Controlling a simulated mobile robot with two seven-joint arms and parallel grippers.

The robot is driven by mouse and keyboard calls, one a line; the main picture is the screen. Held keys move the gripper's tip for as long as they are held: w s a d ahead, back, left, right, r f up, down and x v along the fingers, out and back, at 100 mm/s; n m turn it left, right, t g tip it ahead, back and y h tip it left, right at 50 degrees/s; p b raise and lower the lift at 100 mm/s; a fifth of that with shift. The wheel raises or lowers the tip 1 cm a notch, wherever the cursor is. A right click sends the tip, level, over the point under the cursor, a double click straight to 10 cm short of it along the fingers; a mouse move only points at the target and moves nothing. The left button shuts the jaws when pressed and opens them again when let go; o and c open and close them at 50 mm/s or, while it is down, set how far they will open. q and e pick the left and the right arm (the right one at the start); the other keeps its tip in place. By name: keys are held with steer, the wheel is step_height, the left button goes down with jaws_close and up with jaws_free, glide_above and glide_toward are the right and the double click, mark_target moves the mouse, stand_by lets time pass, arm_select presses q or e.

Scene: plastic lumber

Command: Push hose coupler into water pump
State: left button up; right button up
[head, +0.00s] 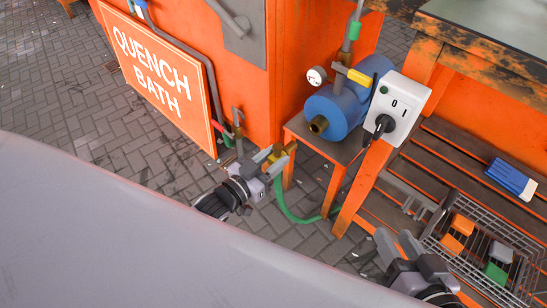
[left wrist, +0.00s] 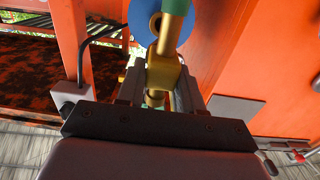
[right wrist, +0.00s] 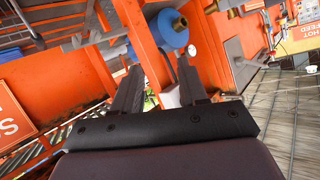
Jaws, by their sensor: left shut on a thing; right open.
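The blue water pump (head: 335,110) sits on a small orange stand, its brass port (head: 318,124) facing the lower left. My left gripper (head: 272,162) is shut on the brass hose coupler (head: 280,158), in front of the stand and apart from the port. The coupler also shows between the jaws in the left wrist view (left wrist: 163,72). A green hose (head: 284,208) hangs from it and curves under the stand. My right gripper (head: 397,243) is open and empty, low at the right. The pump also shows beyond its fingers in the right wrist view (right wrist: 168,30).
A wire basket (head: 475,245) of coloured blocks lies at the lower right. The orange quench bath panel (head: 160,75) and pipes stand left.

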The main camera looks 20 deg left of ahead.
mark_target(294, 143)
arm_select(q)
steer(key=shift+r, duration=0.15)
steer(key=shift+w+d+f, duration=0.1)
steer(key=shift+w+f, duration=0.1)
steer(key=shift+w, duration=0.1)
steer(key=shift+w+d+f+b, duration=0.1)
steer(key=shift+w+d+b, duration=0.05)
steer(key=shift+w+b, duration=0.2)
steer(key=x, duration=0.1)
steer(key=b+x, duration=0.1)
steer(key=x, duration=0.1)
steer(key=shift+w+f, duration=0.15)
steer(key=shift+f, duration=0.1)
steer(key=shift+b+x, duration=0.65)
steer(key=shift+x, duration=0.1)
steer(key=shift+w+d, duration=0.15)
steer(key=shift+w, duration=0.15)
steer(key=shift+w+d, duration=0.2)
steer(key=shift+w, duration=0.25)
arm_select(e)
steer(key=shift+a+f+y, duration=0.25)
steer(key=shift+a+y, duration=0.25)
steer(key=shift+a, duration=0.05)
